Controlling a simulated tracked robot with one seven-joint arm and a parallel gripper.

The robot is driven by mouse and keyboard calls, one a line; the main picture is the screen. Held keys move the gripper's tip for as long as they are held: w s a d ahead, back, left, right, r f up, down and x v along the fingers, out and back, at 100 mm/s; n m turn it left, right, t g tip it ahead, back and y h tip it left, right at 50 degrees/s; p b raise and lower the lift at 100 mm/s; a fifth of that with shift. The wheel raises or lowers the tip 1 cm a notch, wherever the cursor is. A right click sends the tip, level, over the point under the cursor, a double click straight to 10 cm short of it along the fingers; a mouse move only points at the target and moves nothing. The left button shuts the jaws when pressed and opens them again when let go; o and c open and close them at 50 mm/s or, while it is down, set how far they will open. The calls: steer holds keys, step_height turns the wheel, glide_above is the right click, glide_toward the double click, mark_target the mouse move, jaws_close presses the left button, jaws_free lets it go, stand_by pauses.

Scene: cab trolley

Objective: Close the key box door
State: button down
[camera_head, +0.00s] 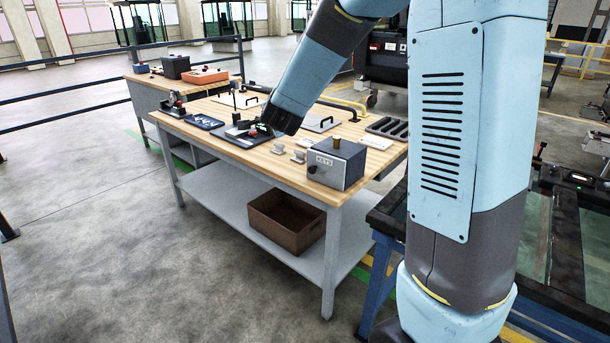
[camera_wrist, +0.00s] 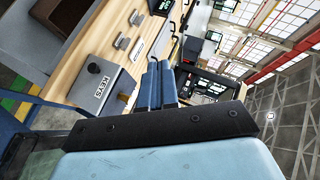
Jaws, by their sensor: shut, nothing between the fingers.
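The key box (camera_head: 352,160) is a small dark box on the right front corner of the wooden workbench. Its light grey door (camera_head: 324,172) bears a KEYS label and a black knob, and faces the bench's front edge. The door looks near flush with the box; I cannot tell whether a small gap remains. In the wrist view the door (camera_wrist: 108,76) shows left of the fingers, with label and knob visible. My gripper (camera_wrist: 160,64) has its two blue fingers together, empty and apart from the box. In the head view my arm mostly hides the gripper.
The workbench (camera_head: 225,107) carries a dark tray (camera_head: 203,121), small metal blocks (camera_head: 298,156) beside the box, and a slotted black holder (camera_head: 388,127). A brass cylinder (camera_head: 336,143) stands on the box. A brown crate (camera_head: 287,221) sits on the lower shelf.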

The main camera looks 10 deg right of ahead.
steer(key=w+f+m+h, duration=0.5)
steer(key=w+f+m, duration=0.15)
steer(key=f, duration=0.45)
steer(key=m+g+h, duration=0.2)
steer(key=m+h, duration=0.5)
steer(key=h, duration=0.1)
glide_toward(311, 170)
steer(key=x, duration=0.6)
steer(key=shift+w+d, duration=0.25)
steer(key=shift+d, duration=0.05)
